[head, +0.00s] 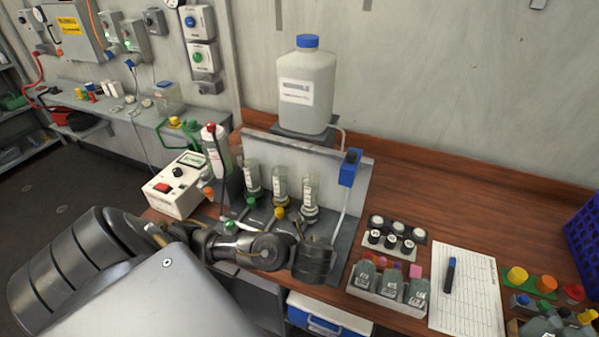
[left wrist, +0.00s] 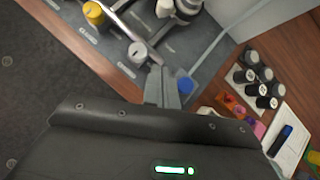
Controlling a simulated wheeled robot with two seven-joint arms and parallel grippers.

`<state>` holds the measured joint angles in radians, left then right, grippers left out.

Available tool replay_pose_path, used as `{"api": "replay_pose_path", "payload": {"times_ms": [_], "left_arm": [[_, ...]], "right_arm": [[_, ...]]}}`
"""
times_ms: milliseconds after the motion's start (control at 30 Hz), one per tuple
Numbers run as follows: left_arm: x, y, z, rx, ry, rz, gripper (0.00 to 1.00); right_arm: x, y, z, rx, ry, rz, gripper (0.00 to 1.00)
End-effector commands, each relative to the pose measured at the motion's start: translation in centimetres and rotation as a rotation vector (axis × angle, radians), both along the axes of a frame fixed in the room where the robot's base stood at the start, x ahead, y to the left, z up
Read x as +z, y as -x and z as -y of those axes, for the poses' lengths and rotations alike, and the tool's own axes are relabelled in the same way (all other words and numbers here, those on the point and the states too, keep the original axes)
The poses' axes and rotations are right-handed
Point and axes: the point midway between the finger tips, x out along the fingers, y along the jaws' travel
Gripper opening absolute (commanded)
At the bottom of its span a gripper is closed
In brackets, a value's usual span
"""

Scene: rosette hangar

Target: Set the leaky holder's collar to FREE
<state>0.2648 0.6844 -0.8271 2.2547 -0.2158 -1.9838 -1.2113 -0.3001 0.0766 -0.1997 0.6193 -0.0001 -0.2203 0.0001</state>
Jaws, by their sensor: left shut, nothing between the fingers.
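Three clear cup-like holders stand in a row on a grey stand: left holder (head: 252,176), middle holder (head: 280,184) and right holder (head: 310,193), each with a collar at its base. I cannot tell which one leaks, and no collar marking is readable. A holder's pale base (left wrist: 186,8) shows at the top of the left wrist view. My left gripper (head: 298,230) is shut and empty, low in front of the right holder. My right gripper is out of view.
A green knob (head: 251,201) and a yellow knob (head: 279,213) stand before the holders. A white jug (head: 306,92) is above the back panel. Dark-capped vials (head: 391,241), a bottle tray (head: 374,299) and a paper sheet (head: 480,285) lie to the right. The wooden bench behind them is clear.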

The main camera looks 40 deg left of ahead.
Motion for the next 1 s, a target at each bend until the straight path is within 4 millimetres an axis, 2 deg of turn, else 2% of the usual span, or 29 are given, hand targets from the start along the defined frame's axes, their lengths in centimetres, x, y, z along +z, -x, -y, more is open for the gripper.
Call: {"api": "replay_pose_path", "payload": {"times_ms": [100,267,367,567,633,933,1000], "left_arm": [[0.8,-0.3,-0.8,-0.036,-0.061,-0.014,0.0],[0.6,-0.3,-0.8,-0.042,-0.068,-0.019,0.0],[0.0,-0.6,-1.0,-0.04,-0.065,-0.018,0.0],[-2.0,-1.4,-2.0,-0.039,-0.064,-0.016,0.0],[-2.3,-2.1,-2.9,-0.037,-0.068,-0.02,0.0],[-6.4,-5.0,-6.2,-0.036,-0.068,-0.019,0.0],[-6.0,-5.8,-7.0,-0.035,-0.065,-0.017,0.0]], "right_arm": [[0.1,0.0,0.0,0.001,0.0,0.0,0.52],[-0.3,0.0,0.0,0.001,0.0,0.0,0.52],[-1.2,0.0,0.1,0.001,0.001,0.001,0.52],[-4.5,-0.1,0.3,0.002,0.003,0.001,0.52],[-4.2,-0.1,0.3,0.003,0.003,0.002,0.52],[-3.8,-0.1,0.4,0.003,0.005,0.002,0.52],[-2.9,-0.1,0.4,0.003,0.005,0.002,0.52]]}}
